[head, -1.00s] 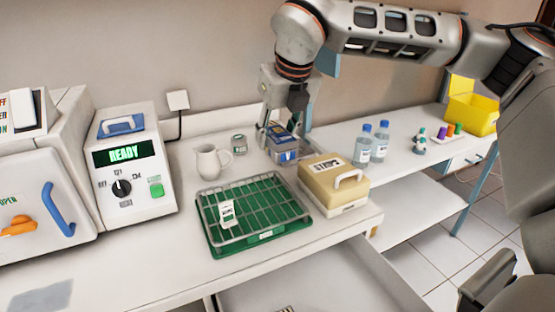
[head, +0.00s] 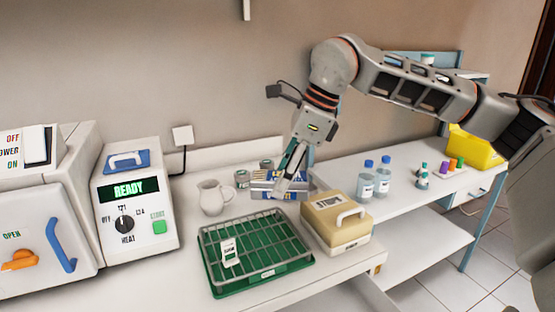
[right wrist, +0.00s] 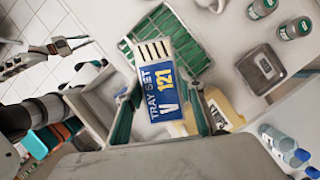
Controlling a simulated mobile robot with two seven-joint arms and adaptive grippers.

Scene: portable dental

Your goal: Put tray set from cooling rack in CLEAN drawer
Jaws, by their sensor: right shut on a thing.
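My right gripper (head: 290,182) is shut on the tray set (head: 268,191), a pale box with a blue label, near the wall end of the bench. An open drawer (head: 362,298) shows partly at the bottom; no CLEAN label is readable. A metal gripper-like part (right wrist: 45,52), perhaps my left gripper, shows unclearly.
A beige box (head: 335,222) labelled STRIPS stands right of the rack. A white jug (head: 213,197) and small jars (head: 241,179) stand behind it. The READY unit (head: 135,215) is at left. Bottles (head: 366,180) and a yellow bin (head: 475,148) are on the right-hand table.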

